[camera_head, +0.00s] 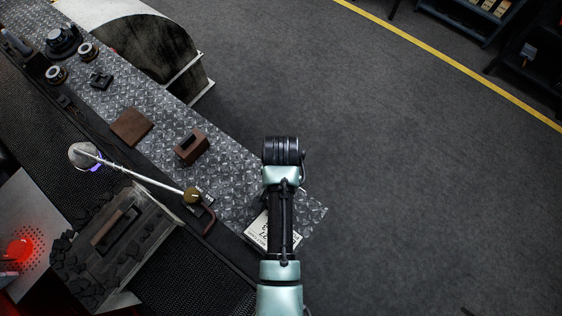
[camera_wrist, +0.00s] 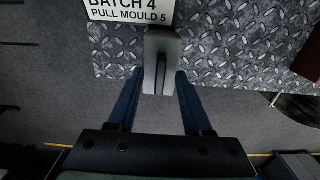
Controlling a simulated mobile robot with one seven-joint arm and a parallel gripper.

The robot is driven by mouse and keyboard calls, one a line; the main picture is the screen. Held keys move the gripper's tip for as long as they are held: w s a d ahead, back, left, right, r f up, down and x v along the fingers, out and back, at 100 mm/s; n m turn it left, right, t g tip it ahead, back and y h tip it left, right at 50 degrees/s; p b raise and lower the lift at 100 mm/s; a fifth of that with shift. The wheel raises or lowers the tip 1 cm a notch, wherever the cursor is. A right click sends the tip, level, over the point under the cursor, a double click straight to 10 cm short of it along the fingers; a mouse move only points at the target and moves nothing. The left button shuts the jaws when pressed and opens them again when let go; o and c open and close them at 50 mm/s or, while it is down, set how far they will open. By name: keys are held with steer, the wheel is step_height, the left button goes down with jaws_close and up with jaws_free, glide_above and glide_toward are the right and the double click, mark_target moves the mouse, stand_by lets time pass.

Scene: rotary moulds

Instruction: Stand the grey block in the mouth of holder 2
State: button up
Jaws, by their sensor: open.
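The grey block (camera_wrist: 162,45) shows in the wrist view at the edge of the patterned metal plate, below the sign. A dark narrow strip runs down its near part. My gripper (camera_wrist: 161,80) is open, with one finger on each side of the block's near end. Whether the fingers touch it I cannot tell. In the head view my arm hides the block and the fingers. A brown box with a dark slot in its top (camera_head: 191,147) stands on the plate. No number is readable, so I cannot tell which holder is holder 2.
A white sign (camera_wrist: 130,8) reads "BATCH 4 PULL MOULD 5". A flat brown plate (camera_head: 131,127) lies on the bench. A grey tray (camera_head: 149,205) holds another brown piece (camera_head: 115,228). Open floor lies right.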

jaws_close()
steer(key=shift+w+r, duration=0.1)
stand_by(1.2)
